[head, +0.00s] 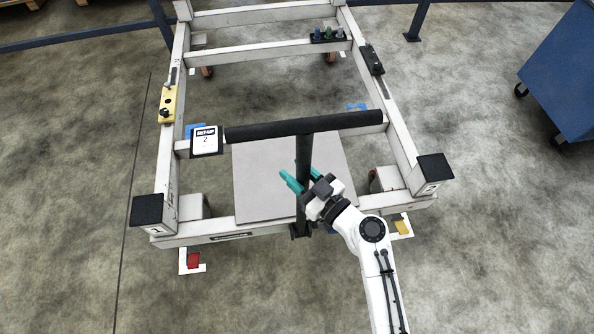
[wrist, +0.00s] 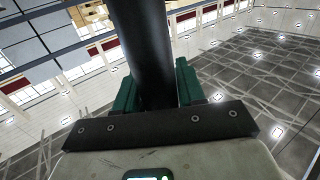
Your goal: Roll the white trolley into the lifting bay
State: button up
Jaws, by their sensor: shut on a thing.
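The white trolley (head: 197,231) is a long open frame on wheels, with black caps on its two near corners. Its black T-shaped handle has a padded crossbar (head: 262,131) and an upright post (head: 303,160) rising from the near end. My gripper (head: 299,179) has teal fingers and is shut on the handle post below the crossbar. In the wrist view the dark post (wrist: 146,50) stands between the two teal fingers (wrist: 155,92). I cannot tell which marked area is the lifting bay.
A blue wheeled cabinet (head: 563,75) stands at right. A blue rail (head: 85,40) runs behind. The floor at left is clear.

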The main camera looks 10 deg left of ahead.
grip_shut()
dwell(0.8)
